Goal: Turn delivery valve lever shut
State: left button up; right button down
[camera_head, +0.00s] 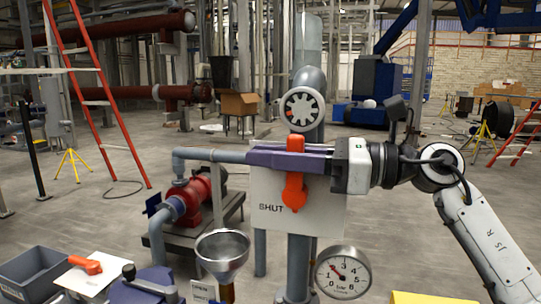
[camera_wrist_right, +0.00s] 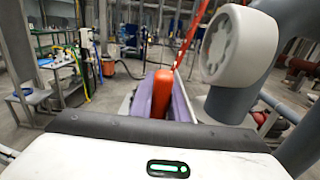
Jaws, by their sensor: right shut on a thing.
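The orange valve lever (camera_head: 294,190) stands upright in front of a white plate (camera_head: 325,220) marked SHUT. Its wide lower part hangs just right of that word. My right gripper (camera_head: 262,156) comes in level from the right, its purple fingers shut on the lever's upper part. In the right wrist view the orange lever (camera_wrist_right: 162,93) stands between the two fingers. The plate hides most of the pipe behind it. My left gripper is not seen.
A grey handwheel (camera_head: 302,109) is close above my right fingers. A pressure gauge (camera_head: 343,272) and a metal funnel (camera_head: 222,250) are below. A red pump (camera_head: 190,200) stands at left. Another orange handle (camera_head: 86,264) lies on a white plate at lower left.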

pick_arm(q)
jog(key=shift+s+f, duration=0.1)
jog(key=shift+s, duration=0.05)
pick_arm(e)
jog(key=shift+w+a+f+h, duration=0.1)
jog(key=shift+a+f+h, duration=0.25)
jog(key=shift+h, duration=0.3)
jog(key=shift+w+a+f+h, duration=0.1)
jog(key=shift+a+f+h, duration=0.2)
jog(key=shift+h, duration=0.35)
jog(key=c, duration=1.7)
grip_release()
jog(key=shift+s, duration=0.1)
